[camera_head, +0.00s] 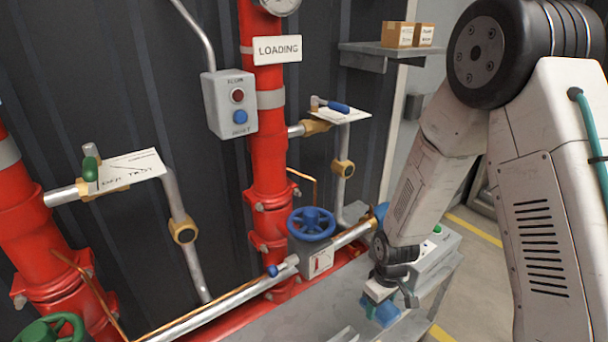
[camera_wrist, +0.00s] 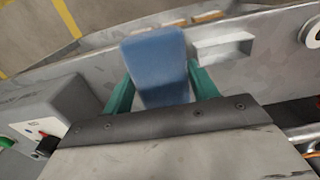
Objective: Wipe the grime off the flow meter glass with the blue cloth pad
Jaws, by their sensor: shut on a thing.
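The blue cloth pad (camera_wrist: 155,62) sits between the two teal fingers of my gripper (camera_wrist: 160,82) in the wrist view. The fingers are shut on its sides, and the pad sticks out past them. In the head view my gripper (camera_head: 380,300) hangs low over the grey bench, with the blue pad (camera_head: 388,313) partly hidden by my wrist. I cannot make out the flow meter glass or any grime for certain.
A grey control box (camera_head: 435,258) with a green button stands on the bench behind my wrist. A blue handwheel (camera_head: 311,223), red pipes (camera_head: 266,150) and a push-button box (camera_head: 231,103) are to the left. A shelf (camera_head: 380,49) carries two small cartons. Open floor lies right.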

